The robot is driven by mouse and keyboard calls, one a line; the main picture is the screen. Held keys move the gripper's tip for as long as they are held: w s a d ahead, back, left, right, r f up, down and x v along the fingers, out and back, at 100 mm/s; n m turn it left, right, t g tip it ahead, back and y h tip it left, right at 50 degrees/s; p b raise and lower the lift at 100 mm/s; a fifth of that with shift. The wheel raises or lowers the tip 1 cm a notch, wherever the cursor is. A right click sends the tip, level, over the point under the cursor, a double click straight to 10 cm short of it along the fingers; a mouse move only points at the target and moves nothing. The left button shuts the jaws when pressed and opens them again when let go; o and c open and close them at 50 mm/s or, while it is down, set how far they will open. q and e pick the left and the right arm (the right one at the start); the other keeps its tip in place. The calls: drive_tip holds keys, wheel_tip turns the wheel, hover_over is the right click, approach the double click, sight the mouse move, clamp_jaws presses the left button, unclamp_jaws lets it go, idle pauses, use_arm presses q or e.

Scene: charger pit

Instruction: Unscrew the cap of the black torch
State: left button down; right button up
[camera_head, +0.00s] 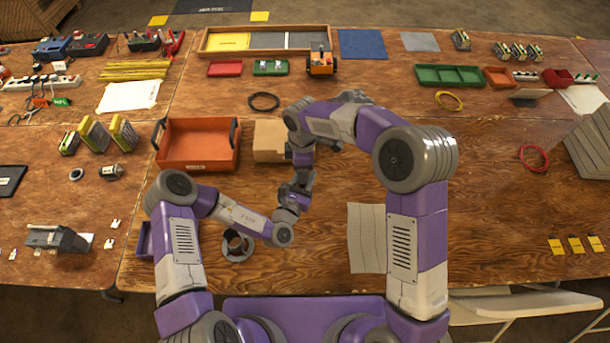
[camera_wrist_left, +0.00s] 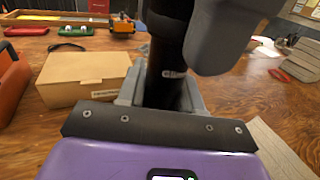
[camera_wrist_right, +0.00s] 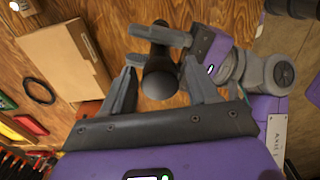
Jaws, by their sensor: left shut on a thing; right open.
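The black torch (camera_wrist_left: 164,82) stands upright between the fingers of my left gripper (camera_head: 301,178) in the left wrist view. My left gripper is shut on it. In the right wrist view the torch's rounded dark end (camera_wrist_right: 160,84) faces the camera, with the left gripper's fingers around its body farther off. My right gripper (camera_wrist_right: 160,70) is open, its fingers on either side of that end; I cannot tell if they touch it. In the head view the arms mostly hide the torch. The seam of the cap cannot be made out.
A cardboard box (camera_head: 268,141) and an orange bin (camera_head: 197,165) stand just left of and behind the grippers. A dark ring-shaped holder (camera_head: 236,246) sits near the front edge. A pale ribbed mat (camera_head: 366,252) lies at front right.

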drive_tip(key=shift+m, duration=0.4)
drive_tip(key=m, duration=0.5)
drive_tip(key=shift+m, duration=0.4)
drive_tip(key=m, duration=0.5)
drive_tip(key=shift+m, duration=0.3)
drive_tip(key=shift+c, duration=0.4)
